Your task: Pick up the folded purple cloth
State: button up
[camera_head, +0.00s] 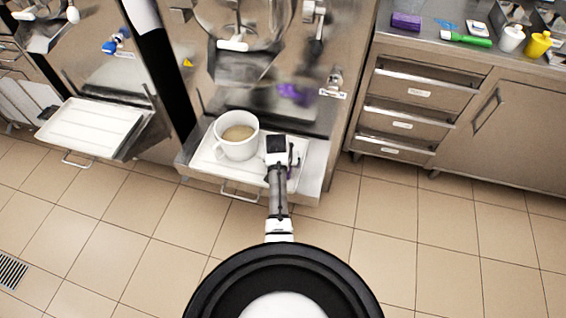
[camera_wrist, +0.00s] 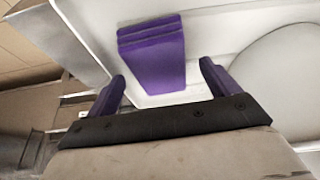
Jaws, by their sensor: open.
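The folded purple cloth (camera_wrist: 152,50) lies on the white tray (camera_wrist: 90,20) in the wrist view, its layered fold edge at the far end. My gripper (camera_wrist: 162,72) is open, its two purple fingers apart at either side of the cloth's near end. The cloth is not between closed fingers, and I cannot tell how high the fingers are above the tray. In the head view my gripper (camera_head: 290,160) is over the right part of the tray (camera_head: 205,165) and mostly hides the cloth there.
A white mug-like pitcher (camera_head: 222,150) with beige contents stands on the tray, left of my gripper. The freezer front rises behind, with a purple patch (camera_head: 295,93) on its shiny face. Another purple block (camera_head: 406,21) lies on the right counter. Another tray (camera_head: 90,128) is at left.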

jog(key=shift+w+f, duration=0.25)
jog(key=shift+f, duration=0.4)
jog(key=shift+c, duration=0.2)
jog(key=c, duration=1)
jog(key=shift+r, duration=0.15)
notch_tip(320, 180, up, 20)
jog(key=b, duration=0.3)
jog(key=o, duration=0.4)
jog(key=c, duration=0.3)
